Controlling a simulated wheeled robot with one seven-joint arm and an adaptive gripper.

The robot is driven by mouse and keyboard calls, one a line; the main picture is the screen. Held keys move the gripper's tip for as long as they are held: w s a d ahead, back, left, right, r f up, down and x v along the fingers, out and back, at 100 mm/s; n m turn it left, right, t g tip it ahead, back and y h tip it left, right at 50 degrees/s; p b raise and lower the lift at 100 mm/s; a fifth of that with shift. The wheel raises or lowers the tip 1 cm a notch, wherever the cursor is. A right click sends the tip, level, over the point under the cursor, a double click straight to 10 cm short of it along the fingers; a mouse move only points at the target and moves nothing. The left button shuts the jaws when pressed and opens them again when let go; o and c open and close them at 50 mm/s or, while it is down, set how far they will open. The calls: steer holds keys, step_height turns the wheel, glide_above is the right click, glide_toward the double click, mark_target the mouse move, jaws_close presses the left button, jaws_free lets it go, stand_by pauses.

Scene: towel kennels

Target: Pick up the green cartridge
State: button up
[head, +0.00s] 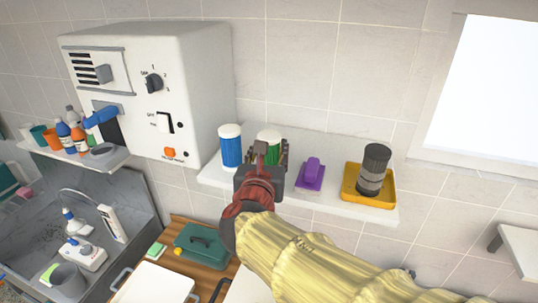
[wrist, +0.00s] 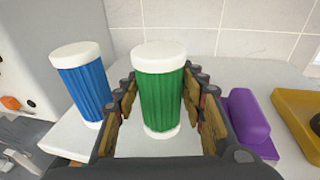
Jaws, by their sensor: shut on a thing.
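The green cartridge (head: 266,134) stands upright on the white wall shelf (head: 345,207), with white caps at both ends. It also shows in the wrist view (wrist: 161,96), between the two fingers of my gripper (wrist: 161,84). My gripper is shut on the cartridge, with a finger on its left and right sides. In the head view my gripper (head: 270,153) hides the cartridge's lower part. From these views I cannot tell whether its base touches the shelf.
A blue cartridge (head: 230,147) stands close on the left. A purple object (head: 311,173) lies to the right, then a yellow tray (head: 376,199) holding a grey ribbed cylinder (head: 373,168). A white machine (head: 150,90) stands left of the shelf. The tiled wall is behind.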

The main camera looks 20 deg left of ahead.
steer(key=c, duration=0.4)
steer(key=shift+r, duration=0.1)
steer(key=shift+c, duration=0.2)
